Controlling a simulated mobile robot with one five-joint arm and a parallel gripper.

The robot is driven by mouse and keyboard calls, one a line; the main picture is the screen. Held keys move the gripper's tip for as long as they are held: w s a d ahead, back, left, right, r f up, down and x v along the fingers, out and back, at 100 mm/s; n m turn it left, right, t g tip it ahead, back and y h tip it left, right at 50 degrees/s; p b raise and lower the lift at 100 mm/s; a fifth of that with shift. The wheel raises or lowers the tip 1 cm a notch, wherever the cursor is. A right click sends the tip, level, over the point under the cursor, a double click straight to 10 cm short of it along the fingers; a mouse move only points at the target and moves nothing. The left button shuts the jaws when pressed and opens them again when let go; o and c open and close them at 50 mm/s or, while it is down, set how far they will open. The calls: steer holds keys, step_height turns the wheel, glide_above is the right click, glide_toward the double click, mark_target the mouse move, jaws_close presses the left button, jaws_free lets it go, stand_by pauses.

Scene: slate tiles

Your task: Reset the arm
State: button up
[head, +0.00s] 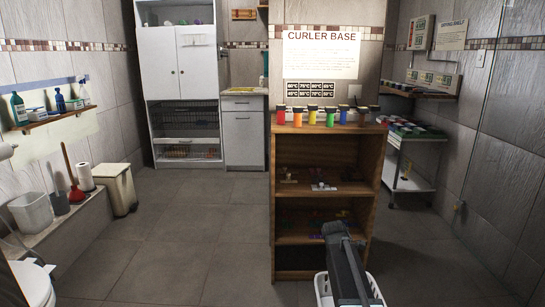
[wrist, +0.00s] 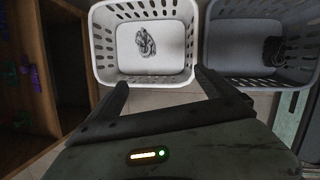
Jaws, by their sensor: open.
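My gripper (wrist: 160,88) is open in the wrist view, its two dark fingers spread apart with nothing between them. The fingertips show at the near edge of a white basket (wrist: 103,45); I cannot tell whether they touch it. In the head view my dark arm (head: 346,262) stands low at the centre right, in front of the wooden shelf. Its gripper end is not clear there.
The white basket holds a crumpled grey item (wrist: 145,42). A grey basket (wrist: 265,78) beside it holds something dark. A wooden shelf (head: 376,200) with colourful jars on top stands close to the arm. Tiled floor (head: 195,225) is clear to the left.

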steer(key=s+a+r+m+g+y+p, duration=0.15)
steer(key=s+a+m, duration=0.25)
steer(key=s+m, duration=0.6)
steer(key=s+a+r+m+y+p, duration=0.15)
steer(key=s+a+m, duration=0.35)
steer(key=s+m, duration=0.55)
step_height(320, 180, up, 38)
steer(key=p, duration=3.7)
steer(key=shift+d+p, duration=0.15)
steer(key=shift+p, duration=0.25)
steer(key=shift+r, duration=0.1)
